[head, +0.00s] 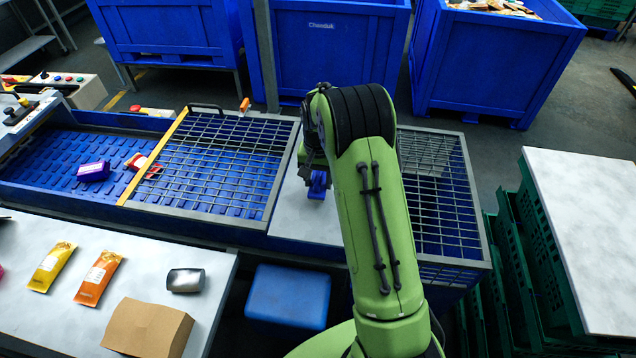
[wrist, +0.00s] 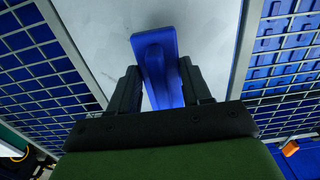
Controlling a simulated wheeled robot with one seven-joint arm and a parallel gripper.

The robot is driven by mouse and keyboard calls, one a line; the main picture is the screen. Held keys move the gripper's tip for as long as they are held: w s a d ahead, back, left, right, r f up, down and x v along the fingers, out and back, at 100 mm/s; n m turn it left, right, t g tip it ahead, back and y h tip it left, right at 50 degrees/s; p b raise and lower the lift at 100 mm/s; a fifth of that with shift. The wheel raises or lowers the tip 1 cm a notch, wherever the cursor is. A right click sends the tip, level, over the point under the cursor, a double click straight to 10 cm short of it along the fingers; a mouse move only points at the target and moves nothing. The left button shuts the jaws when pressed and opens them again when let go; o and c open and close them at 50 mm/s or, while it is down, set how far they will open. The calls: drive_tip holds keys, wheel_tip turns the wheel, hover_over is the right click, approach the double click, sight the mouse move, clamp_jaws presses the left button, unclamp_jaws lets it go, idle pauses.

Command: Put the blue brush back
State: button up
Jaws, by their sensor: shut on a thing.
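The blue brush (wrist: 158,58) is between the two black fingers of my gripper (wrist: 160,85) in the wrist view, which is shut on it. Its wide end points away from my gripper. In the head view the blue brush (head: 318,185) shows below my gripper (head: 315,165), over the pale grey plate (head: 300,215) between the two wire grids. My green arm hides part of this plate. I cannot tell whether the brush touches the plate.
A wire grid (head: 225,160) over a blue conveyor lies left of the plate, another grid (head: 440,190) right. Packages lie on the white table (head: 150,255) at front left. Blue crates (head: 330,50) stand behind. A white-topped green crate stack (head: 590,230) stands at right.

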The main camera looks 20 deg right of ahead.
drive_tip(key=shift+s+f, duration=0.15)
drive_tip(key=shift+f, duration=0.75)
drive_tip(key=shift+f, duration=0.2)
drive_tip(key=o, duration=1)
